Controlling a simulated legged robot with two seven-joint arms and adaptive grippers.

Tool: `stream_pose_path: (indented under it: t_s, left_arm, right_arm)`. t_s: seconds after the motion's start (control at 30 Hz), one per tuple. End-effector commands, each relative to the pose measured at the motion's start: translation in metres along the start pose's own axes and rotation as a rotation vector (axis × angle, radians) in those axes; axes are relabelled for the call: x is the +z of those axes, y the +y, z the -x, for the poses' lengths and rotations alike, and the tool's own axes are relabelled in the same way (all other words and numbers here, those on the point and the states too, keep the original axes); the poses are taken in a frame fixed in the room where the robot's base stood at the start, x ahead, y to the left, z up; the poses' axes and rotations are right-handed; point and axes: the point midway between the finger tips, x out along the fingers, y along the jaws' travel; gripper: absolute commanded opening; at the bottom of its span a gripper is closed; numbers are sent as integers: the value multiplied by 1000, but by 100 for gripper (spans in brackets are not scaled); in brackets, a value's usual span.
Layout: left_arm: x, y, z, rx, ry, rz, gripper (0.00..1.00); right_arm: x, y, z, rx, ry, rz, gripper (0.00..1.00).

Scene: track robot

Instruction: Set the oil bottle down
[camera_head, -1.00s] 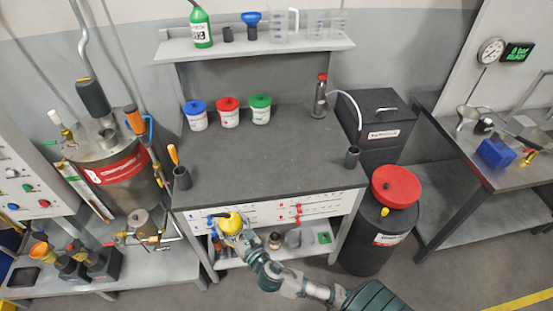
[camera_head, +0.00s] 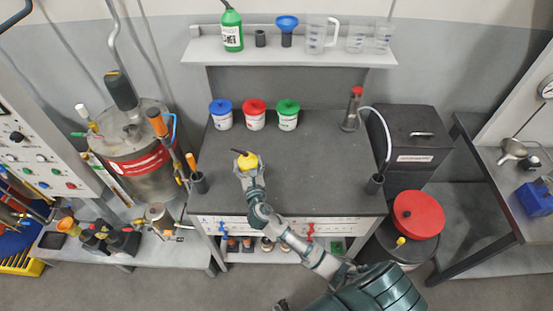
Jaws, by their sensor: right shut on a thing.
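The oil bottle (camera_head: 247,161) shows as a yellow rounded body with a dark spout pointing left. My right gripper (camera_head: 247,170) is shut on it, and the fingers and arm hide its lower part. My right arm comes in from the lower right and reaches over the front of the dark workbench top (camera_head: 310,160). The bottle appears over the left-middle part of the bench top; I cannot tell whether its base touches the surface. My left gripper is not in view.
Blue (camera_head: 221,114), red (camera_head: 254,114) and green-lidded tubs (camera_head: 288,114) stand behind the bottle. A dark cup with an orange-handled tool (camera_head: 198,182) stands at left. The bench middle is clear.

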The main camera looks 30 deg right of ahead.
Motion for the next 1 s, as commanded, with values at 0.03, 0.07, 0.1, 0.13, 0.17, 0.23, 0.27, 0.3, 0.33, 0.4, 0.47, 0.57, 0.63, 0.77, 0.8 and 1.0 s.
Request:
stream_pose_path:
  t_s: [0.03,0.07,0.1,0.13,0.17,0.23,0.27,0.3,0.33,0.4,0.47,0.57,0.63,0.77,0.8,1.0]
  left_arm:
    - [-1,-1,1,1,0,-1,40]
    - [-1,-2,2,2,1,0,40]
    - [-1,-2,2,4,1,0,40]
    - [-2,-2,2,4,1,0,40]
    - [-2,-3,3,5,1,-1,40]
    - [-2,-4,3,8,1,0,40]
    - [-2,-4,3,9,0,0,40]
    - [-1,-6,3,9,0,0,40]
    - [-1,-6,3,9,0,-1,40]
    - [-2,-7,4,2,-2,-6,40]
    - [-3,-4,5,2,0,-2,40]
    - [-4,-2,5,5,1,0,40]
    - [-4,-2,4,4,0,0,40]
    - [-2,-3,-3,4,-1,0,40]
    - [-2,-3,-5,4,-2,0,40]
    - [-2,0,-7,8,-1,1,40]
  right_arm:
    - [0,-14,-4,-3,-1,6,14]
    - [-1,-21,-7,-2,-2,8,14]
    - [-2,-30,-10,-2,-1,8,14]
    - [-2,-38,-13,-2,-2,9,14]
    - [-3,-46,-16,-2,-2,10,14]
    - [-5,-61,-21,-2,-1,13,14]
    - [-5,-68,-23,-1,-1,13,14]
    - [-6,-76,-26,-1,-1,13,14]
    - [-6,-82,-28,-1,-2,14,14]
    - [-7,-95,-31,0,-3,13,14]
    - [-8,-104,-34,2,-3,11,14]
    - [-10,-114,-36,2,-2,6,14]
    - [-14,-118,-38,1,0,3,14]
    - [-34,-120,-39,0,4,0,14]
    - [-41,-120,-39,1,4,-2,14]
    - [-47,-117,-38,2,1,4,14]
